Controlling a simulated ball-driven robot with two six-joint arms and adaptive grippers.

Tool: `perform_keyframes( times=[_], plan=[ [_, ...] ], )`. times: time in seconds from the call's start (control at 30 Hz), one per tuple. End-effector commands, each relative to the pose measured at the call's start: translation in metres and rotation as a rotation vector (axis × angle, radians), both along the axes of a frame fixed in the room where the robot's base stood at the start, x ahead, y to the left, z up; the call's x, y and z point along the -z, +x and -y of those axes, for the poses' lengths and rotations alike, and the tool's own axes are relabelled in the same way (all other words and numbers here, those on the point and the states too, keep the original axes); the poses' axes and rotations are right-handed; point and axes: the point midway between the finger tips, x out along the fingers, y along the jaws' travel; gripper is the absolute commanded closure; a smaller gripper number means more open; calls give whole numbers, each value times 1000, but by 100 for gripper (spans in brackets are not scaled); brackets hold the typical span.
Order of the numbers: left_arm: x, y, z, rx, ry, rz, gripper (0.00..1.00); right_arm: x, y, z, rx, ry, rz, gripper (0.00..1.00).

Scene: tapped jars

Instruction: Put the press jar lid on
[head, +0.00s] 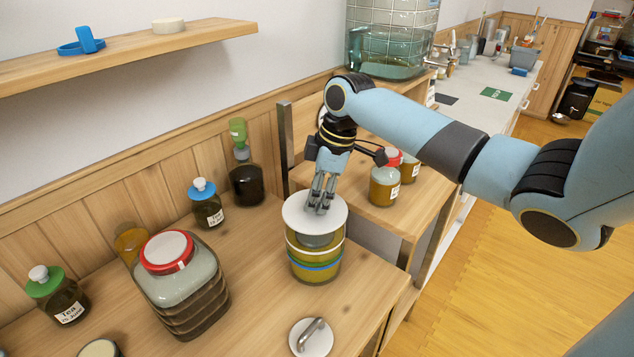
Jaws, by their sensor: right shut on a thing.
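A glass jar (317,268) with coloured bands and yellow-brown contents stands on the wooden table near its right edge. A flat round white lid (296,214) is over the jar's mouth, with a grey part showing below it. I cannot tell whether the lid rests on the rim or hangs just above it. My right gripper (321,207) points down at the lid's middle and is shut on it, seemingly by a handle that the fingers hide. My left gripper is not in view.
A white disc with a metal handle (311,338) lies at the table's front. A large red-lidded jar (182,290) stands left of the banded jar. Small bottles (207,206) line the wall. A red-lidded jar (384,188) stands on the shelf behind, near my right arm.

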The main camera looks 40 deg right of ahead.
Motion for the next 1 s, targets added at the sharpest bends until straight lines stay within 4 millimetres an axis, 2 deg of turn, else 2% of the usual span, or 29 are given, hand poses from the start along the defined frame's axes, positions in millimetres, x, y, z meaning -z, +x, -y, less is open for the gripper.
perform_keyframes(
  times=[0.17,0.2,0.4,0.73,0.87,1.0],
  plan=[
    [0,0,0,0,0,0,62,0,0,0,0,0,0,100],
    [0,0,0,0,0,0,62,0,0,0,0,0,0,66],
    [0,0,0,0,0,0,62,0,0,0,0,0,0,43],
    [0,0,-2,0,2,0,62,-6,-1,2,0,-1,0,43],
    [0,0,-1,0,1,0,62,-25,-4,6,-1,-4,3,43],
    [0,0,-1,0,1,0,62,-57,-10,12,-2,-5,3,43]
  ],
)
